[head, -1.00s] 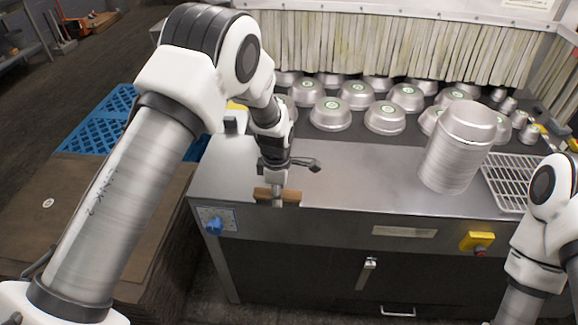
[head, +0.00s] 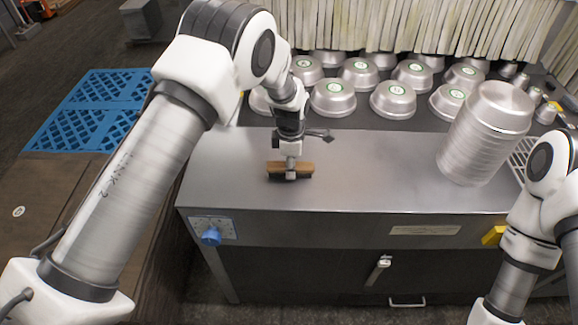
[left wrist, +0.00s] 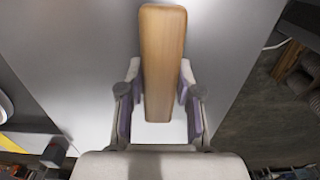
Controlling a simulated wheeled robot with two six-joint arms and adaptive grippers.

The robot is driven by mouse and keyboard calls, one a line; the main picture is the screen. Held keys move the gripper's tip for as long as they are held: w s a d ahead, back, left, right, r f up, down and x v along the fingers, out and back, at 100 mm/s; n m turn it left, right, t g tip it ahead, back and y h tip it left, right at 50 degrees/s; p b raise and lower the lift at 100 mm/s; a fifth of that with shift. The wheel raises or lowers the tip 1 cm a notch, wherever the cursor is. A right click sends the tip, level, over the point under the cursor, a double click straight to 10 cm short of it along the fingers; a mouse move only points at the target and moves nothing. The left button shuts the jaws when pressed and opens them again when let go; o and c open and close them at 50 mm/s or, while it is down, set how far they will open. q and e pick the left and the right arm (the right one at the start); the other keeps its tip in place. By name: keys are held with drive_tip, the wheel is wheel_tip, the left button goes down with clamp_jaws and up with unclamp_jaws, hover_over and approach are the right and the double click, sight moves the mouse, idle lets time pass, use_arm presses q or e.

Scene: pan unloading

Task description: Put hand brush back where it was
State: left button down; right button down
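The hand brush (head: 305,168) has a wooden back and dark bristles beneath. It is over the steel counter's left part, near the front edge, with its bristles down. I cannot tell whether the bristles touch the counter. My left gripper (head: 290,172) points down at the middle of the brush and is shut on it. In the left wrist view the wooden back (left wrist: 162,60) lies between the two fingers of the left gripper (left wrist: 160,85). My right arm shows at the right edge, but its gripper is out of view.
The steel counter (head: 370,180) is clear around the brush. A tilted stack of metal pans (head: 485,135) stands at its right, beside a wire rack (head: 520,158). Several upturned pans (head: 333,98) lie on the dark belt behind, before a strip curtain (head: 420,25). A blue pallet (head: 85,115) is left.

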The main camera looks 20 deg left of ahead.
use_arm(q)
drive_tip(key=c, duration=0.8)
unclamp_jaws()
drive_tip(key=shift+w+d+f, duration=0.1)
drive_tip(key=shift+w+d, duration=0.05)
drive_tip(key=shift+d, duration=0.3)
drive_tip(key=shift+s+a+r, duration=0.2)
drive_tip(key=shift+s+r, duration=0.05)
drive_tip(key=shift+r, duration=0.05)
drive_tip(key=shift+w+a+r, duration=0.1)
drive_tip(key=shift+r, duration=0.15)
wheel_tip(320, 180, up, 11)
drive_tip(key=b, duration=0.3)
drive_tip(key=shift+r+b, duration=0.15)
drive_tip(key=shift+b, duration=0.2)
use_arm(e)
drive_tip(key=f, duration=0.4)
drive_tip(key=shift+d, duration=0.25)
drive_tip(key=shift+s, duration=0.15)
